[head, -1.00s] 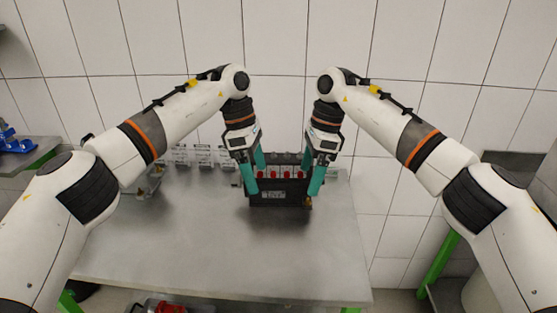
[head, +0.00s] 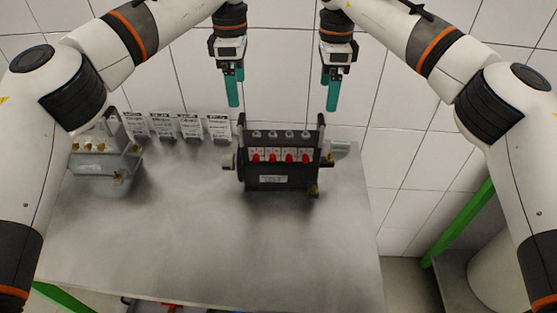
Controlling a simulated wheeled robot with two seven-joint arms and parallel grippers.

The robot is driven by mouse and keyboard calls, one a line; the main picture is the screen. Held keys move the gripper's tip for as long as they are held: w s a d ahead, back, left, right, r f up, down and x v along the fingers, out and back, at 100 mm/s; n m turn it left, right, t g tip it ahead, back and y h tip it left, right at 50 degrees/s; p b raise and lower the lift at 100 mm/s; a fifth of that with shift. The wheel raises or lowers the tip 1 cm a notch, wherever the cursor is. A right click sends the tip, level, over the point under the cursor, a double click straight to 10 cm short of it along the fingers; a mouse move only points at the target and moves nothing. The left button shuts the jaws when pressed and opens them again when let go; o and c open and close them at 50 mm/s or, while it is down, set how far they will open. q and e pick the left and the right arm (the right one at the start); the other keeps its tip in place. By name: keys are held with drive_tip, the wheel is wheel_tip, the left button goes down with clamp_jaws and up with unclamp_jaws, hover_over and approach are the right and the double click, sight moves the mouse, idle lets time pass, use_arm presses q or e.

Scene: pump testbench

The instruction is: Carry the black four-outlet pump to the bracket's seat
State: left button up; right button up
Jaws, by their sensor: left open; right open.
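The black four-outlet pump (head: 281,178) stands upright on the grey metal table, right of its middle. Its front carries a row of red parts, with grey round tops above them. My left gripper (head: 235,90) is open and empty, above and behind the pump's left end. My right gripper (head: 330,92) is open and empty, above the pump's right end. Both sets of teal fingers point down, apart from the pump. I cannot make out a bracket's seat for certain.
A grey device with brass fittings (head: 105,165) stands at the table's left. Several small labelled cards (head: 190,127) stand along the back edge. A small pale block (head: 340,149) lies right of the pump. The table's front (head: 200,250) is clear. A tiled wall (head: 400,100) rises behind.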

sight(240, 118)
use_arm(q)
wheel_tip(240, 118, down, 12)
drive_tip(key=shift+w+r, duration=0.1)
drive_tip(key=shift+r, duration=0.05)
use_arm(e)
wheel_tip(240, 118, down, 12)
drive_tip(key=shift+w+r, duration=0.1)
drive_tip(key=shift+r, duration=0.1)
